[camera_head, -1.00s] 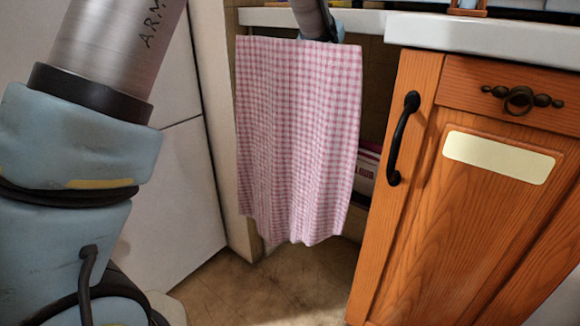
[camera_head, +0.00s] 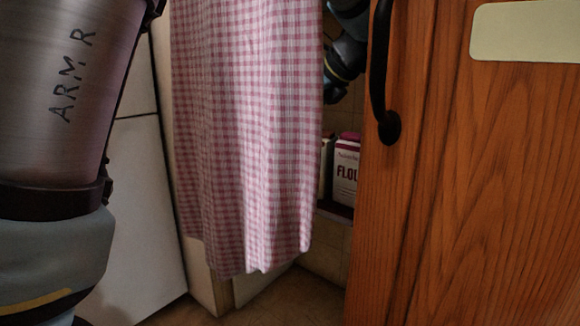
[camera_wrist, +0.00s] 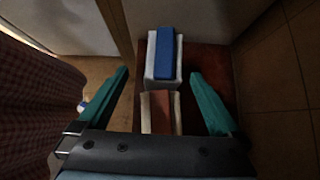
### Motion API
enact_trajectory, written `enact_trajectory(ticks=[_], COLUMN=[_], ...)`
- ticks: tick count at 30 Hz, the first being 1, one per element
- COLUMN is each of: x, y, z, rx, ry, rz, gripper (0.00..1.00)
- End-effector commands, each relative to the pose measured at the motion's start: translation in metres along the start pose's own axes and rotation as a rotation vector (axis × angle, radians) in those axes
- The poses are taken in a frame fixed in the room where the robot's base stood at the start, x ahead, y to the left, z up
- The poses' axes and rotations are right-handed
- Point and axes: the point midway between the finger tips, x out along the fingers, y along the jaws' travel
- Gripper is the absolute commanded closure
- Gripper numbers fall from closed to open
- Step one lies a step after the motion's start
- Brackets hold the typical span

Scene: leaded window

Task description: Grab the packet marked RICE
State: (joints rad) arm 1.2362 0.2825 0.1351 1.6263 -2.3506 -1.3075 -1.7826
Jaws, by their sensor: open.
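No packet shows the word RICE in these views. In the head view a white packet lettered "FLOU" (camera_head: 346,172), partly cut off by the cupboard door, stands on a low shelf (camera_head: 335,209) behind the cloth. Another packet (camera_head: 327,166) shows as a sliver to its left. In the wrist view a packet with a blue top (camera_wrist: 164,55) stands beyond a packet with a red-brown top (camera_wrist: 160,112). My gripper (camera_wrist: 160,74) is open and empty, its teal fingers either side of these packets in the picture. I cannot tell its height above them.
A pink checked cloth (camera_head: 245,130) hangs across the opening and shows at the left of the wrist view (camera_wrist: 40,115). An orange wooden door (camera_head: 470,190) with a black handle (camera_head: 383,80) bounds the right. Tiled floor lies below.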

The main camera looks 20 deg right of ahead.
Motion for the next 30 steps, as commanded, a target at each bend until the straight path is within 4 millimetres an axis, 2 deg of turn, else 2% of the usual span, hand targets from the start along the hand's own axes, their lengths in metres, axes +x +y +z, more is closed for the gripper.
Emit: enact_trajectory(ticks=[11,19,27,30], x=[0.032,0.071,0.073,0.073], y=[-0.001,-0.004,-0.004,-0.004], z=[-0.004,-0.004,-0.002,-0.002], rx=[-0.006,-0.007,-0.004,-0.004], ry=[0.010,0.010,0.010,0.010], rz=[0.003,0.003,0.001,0.001], gripper=[0.00,0.00,0.00,0.10])
